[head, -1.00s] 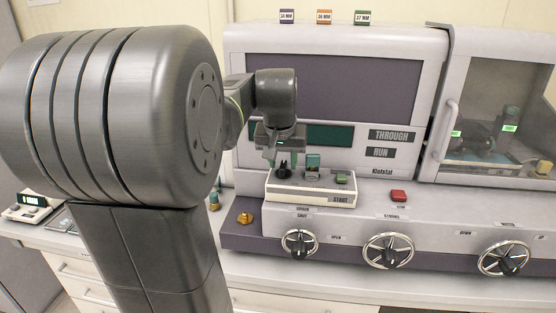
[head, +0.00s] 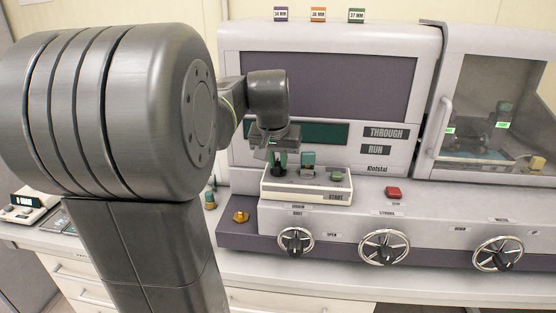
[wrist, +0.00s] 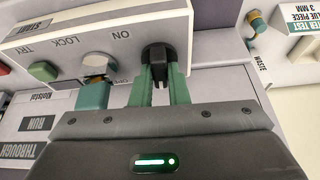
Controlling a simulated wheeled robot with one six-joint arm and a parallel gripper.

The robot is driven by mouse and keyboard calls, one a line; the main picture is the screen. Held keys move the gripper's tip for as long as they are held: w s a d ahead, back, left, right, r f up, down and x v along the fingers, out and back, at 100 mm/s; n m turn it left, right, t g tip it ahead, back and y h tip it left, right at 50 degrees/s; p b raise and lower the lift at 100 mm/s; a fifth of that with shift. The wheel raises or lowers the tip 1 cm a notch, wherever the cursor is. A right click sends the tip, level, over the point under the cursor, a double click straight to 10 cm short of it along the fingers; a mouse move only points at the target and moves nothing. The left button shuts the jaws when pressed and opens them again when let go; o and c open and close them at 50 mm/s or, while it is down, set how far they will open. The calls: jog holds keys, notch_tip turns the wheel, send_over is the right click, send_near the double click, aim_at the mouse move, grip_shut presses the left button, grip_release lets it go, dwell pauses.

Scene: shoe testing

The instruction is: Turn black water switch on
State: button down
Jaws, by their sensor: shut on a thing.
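The black water switch (wrist: 158,62) is a dark knob on the top of a white control box (wrist: 120,28). My gripper (wrist: 160,76) has its two green fingers closed around the switch, one on each side, in the wrist view. In the head view my gripper (head: 277,161) reaches down over the box, and the black switch (head: 277,170) shows partly between the fingers. "ON" and "LOCK" labels are printed on the box. The label beside the switch is partly hidden.
A red button (head: 393,192) is to the right.

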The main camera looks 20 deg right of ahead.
jog(key=m+g+h, duration=0.1)
jog(key=m, duration=0.3)
jog(key=shift+w+a+m+b, duration=0.1)
jog(key=shift+m+b, duration=0.2)
jog(key=m+g, duration=0.1)
jog(key=m, duration=0.1)
jog(key=m+g+h, duration=0.1)
jog(key=m, duration=0.1)
jog(key=shift+w+m, duration=0.15)
jog(key=shift+m, duration=0.15)
jog(key=m+g, duration=0.1)
jog(key=m, duration=0.3)
jog(key=shift+w+r+g, duration=0.1)
jog(key=shift+g, duration=0.3)
jog(key=shift+m+g+y+p, duration=0.35)
jog(key=shift+m+g, duration=0.35)
jog(key=shift+m, duration=1.3)
jog(key=c, duration=1.4)
grip_release()
jog(key=shift+w, duration=0.1)
